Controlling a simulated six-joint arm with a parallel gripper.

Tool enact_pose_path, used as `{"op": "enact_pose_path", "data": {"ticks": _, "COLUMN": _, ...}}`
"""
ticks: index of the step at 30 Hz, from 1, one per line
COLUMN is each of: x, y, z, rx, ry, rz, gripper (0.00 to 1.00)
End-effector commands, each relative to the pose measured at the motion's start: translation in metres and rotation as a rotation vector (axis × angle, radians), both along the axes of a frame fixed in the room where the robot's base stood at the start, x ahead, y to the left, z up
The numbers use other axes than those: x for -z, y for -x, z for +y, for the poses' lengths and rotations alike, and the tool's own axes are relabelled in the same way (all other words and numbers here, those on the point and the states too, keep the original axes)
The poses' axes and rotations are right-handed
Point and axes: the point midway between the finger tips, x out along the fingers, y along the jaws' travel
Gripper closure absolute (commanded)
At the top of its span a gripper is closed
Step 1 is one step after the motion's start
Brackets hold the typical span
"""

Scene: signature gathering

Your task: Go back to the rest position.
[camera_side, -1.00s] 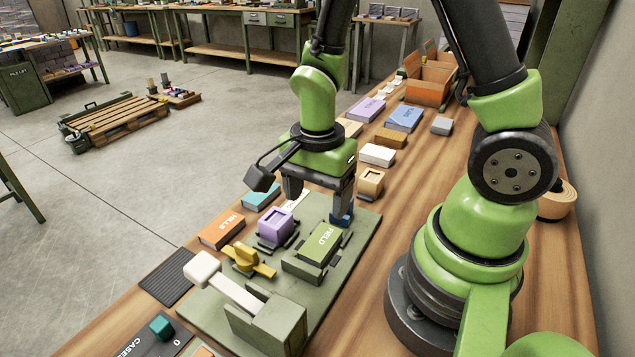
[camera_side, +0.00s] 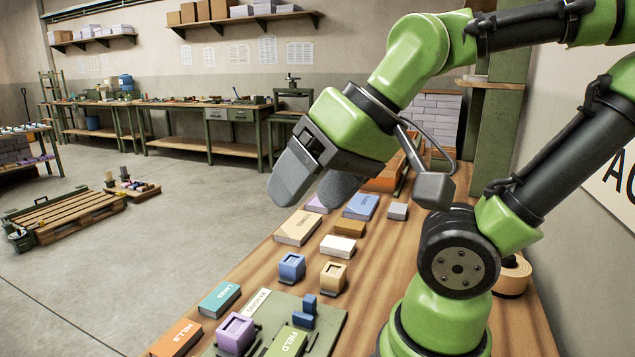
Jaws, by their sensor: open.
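My gripper (camera_side: 312,190) is raised above the wooden bench, its two grey fingers apart and pointing down to the left. Nothing shows between the fingers. A dark blue piece (camera_side: 305,311) stands on the green board (camera_side: 329,325) beside the green FIELD block (camera_side: 288,342). A purple block (camera_side: 236,334) with a square recess sits on the board to the left. My gripper is well clear of these things. The front of the board is out of frame.
Teal LAKES (camera_side: 220,299) and orange HILLS (camera_side: 176,338) blocks lie along the bench's left edge. A blue block (camera_side: 292,267), a tan block (camera_side: 333,276) and a white block (camera_side: 338,246) stand behind the board. Air left of my gripper is free.

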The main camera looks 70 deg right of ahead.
Motion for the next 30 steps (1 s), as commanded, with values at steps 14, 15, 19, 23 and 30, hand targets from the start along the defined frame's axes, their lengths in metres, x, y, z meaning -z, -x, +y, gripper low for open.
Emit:
{"op": "enact_pose_path", "data": {"ticks": 14, "x": -0.004, "y": 0.0052, "z": 0.0014, "rx": -0.048, "ry": 0.023, "rz": -0.035, "gripper": 0.28}}
{"op": "enact_pose_path", "data": {"ticks": 15, "x": -0.004, "y": 0.0052, "z": 0.0014, "rx": -0.048, "ry": 0.023, "rz": -0.035, "gripper": 0.28}}
{"op": "enact_pose_path", "data": {"ticks": 19, "x": -0.004, "y": 0.0051, "z": 0.0013, "rx": -0.047, "ry": 0.023, "rz": -0.035, "gripper": 0.28}}
{"op": "enact_pose_path", "data": {"ticks": 23, "x": -0.004, "y": 0.0051, "z": 0.0013, "rx": -0.046, "ry": 0.023, "rz": -0.034, "gripper": 0.28}}
{"op": "enact_pose_path", "data": {"ticks": 30, "x": -0.004, "y": 0.005, "z": 0.0013, "rx": -0.046, "ry": 0.023, "rz": -0.034, "gripper": 0.28}}
